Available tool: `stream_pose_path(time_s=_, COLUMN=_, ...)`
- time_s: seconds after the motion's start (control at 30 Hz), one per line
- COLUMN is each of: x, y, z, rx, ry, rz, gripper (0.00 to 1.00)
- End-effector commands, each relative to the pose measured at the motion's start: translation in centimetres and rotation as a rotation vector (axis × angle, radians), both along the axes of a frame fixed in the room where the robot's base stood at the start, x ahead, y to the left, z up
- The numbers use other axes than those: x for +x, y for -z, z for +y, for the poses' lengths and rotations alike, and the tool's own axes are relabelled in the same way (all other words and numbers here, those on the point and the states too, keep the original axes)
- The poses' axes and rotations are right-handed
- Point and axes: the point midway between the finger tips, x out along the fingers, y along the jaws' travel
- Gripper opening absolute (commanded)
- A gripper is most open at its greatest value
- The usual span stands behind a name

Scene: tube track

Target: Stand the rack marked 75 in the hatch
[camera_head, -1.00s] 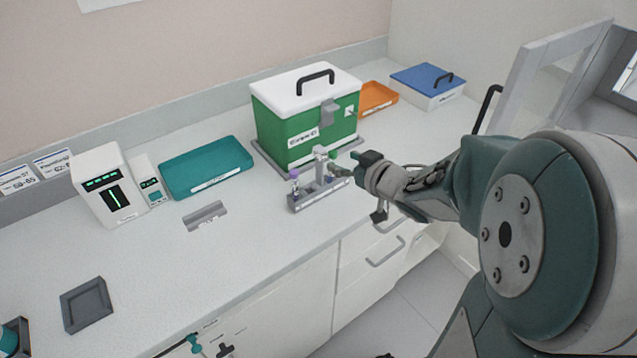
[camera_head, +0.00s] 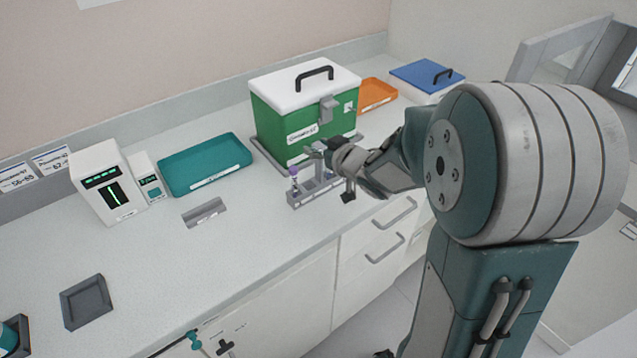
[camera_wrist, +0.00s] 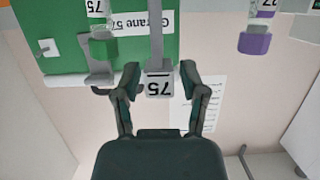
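The rack (camera_head: 299,199) stands on the counter in front of the green box. It is a small grey rack with an upright handle and a purple-capped tube at its left end. In the wrist view its handle (camera_wrist: 156,35) carries a tag marked 75 (camera_wrist: 159,85). My gripper (camera_head: 322,149) is at the handle top. In the wrist view its fingers (camera_wrist: 160,74) stand either side of the tag, with a gap visible on both sides. The hatch (camera_head: 625,75) is partly in view at the upper right, with its framed door (camera_head: 565,55) swung open.
The green box (camera_head: 280,122) with a white lid stands close behind the rack. A teal tray (camera_head: 205,163), an analyser (camera_head: 105,185) and a grey holder (camera_head: 85,303) are to the left. An orange tray (camera_head: 376,93) and a blue-lidded box (camera_head: 425,77) are behind. The front-left counter is mostly clear.

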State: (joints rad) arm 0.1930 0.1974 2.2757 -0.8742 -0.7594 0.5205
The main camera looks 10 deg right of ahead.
Motion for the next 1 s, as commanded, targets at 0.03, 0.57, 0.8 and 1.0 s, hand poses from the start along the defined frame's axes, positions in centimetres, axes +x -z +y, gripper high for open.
stream_pose_path(time_s=0.03, x=0.0, y=0.0, z=0.0, rx=0.000, ry=0.000, rz=0.000, gripper=0.14)
stream_pose_path(time_s=0.57, x=0.0, y=-0.7, z=0.0, rx=0.000, ry=0.000, rz=-0.001, gripper=0.00)
stream_pose_path(time_s=0.8, x=-0.6, y=-3.9, z=0.0, rx=-0.001, ry=0.000, rz=-0.005, gripper=0.00)
stream_pose_path(time_s=1.0, x=-2.7, y=-6.4, z=0.0, rx=-0.001, ry=0.000, rz=-0.006, gripper=0.00)
